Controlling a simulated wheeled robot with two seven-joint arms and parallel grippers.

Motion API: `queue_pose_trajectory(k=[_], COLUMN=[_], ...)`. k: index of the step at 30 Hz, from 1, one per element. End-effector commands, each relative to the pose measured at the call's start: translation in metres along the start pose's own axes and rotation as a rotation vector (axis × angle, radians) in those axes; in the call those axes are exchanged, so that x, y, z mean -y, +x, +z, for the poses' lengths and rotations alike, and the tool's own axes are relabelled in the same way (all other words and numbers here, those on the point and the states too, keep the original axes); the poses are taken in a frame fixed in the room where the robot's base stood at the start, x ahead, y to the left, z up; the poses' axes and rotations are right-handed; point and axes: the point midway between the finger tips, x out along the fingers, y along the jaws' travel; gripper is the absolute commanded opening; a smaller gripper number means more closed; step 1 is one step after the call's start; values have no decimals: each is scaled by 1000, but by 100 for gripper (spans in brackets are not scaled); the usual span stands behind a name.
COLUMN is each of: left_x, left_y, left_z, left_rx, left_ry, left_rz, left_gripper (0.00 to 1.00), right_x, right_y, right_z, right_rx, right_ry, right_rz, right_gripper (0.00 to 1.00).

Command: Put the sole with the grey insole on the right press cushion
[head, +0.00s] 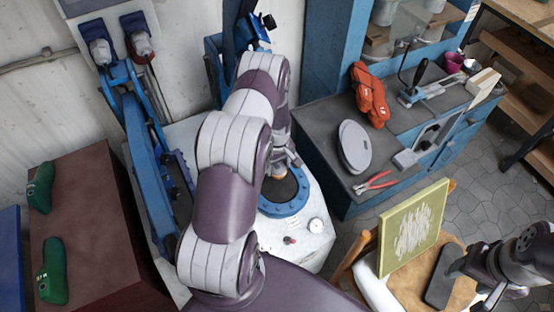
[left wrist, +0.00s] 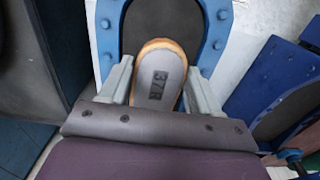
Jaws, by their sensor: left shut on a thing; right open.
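The sole with the grey insole (left wrist: 158,80) shows in the left wrist view, tan at its rim and marked 37R. My left gripper (left wrist: 160,92) is shut on it, one grey finger on each side. The sole is over the near part of the right press cushion (left wrist: 176,22), a dark pad inside a blue bolted rim. I cannot tell whether sole and pad touch. In the head view my left arm partly hides the cushion's blue rim (head: 285,208); my left gripper (head: 279,170) is over it. My right gripper (head: 466,280) is open at the lower right, over a chair.
The white press body (head: 300,250) carries a gauge. A blue press arm (head: 150,165) stands left. Two green shoe-like items (head: 52,270) lie on a brown box. A dark bench (head: 330,130) holds a grey oval, red pliers and orange gloves. A framed green board (head: 412,227) leans by the chair.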

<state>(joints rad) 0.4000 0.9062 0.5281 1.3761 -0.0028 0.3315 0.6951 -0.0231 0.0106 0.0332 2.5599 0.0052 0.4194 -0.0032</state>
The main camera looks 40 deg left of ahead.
Motion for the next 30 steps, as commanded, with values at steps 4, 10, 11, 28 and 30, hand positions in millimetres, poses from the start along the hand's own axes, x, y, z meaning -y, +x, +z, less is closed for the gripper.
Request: queue_pose_trajectory(k=[4,10,11,28,30], left_x=[1,1,1,0,0], left_y=[6,21,24,63,63], left_z=[-1,-1,-1,-1,-1], left_rx=[0,-1,-1,-1,-1], left_ry=[-13,-10,-10,-8,-8], left_rz=[0,1,1,1,1], left_gripper=[36,36,36,36,36], right_x=[0,0,0,0,0], right_y=[4,14,17,41,40], right_z=[0,2,2,5,5], right_rx=[0,0,1,0,0], right_ry=[0,0,0,0,0], right_rz=[0,0,0,0,0], right_gripper=[53,53,53,53,53])
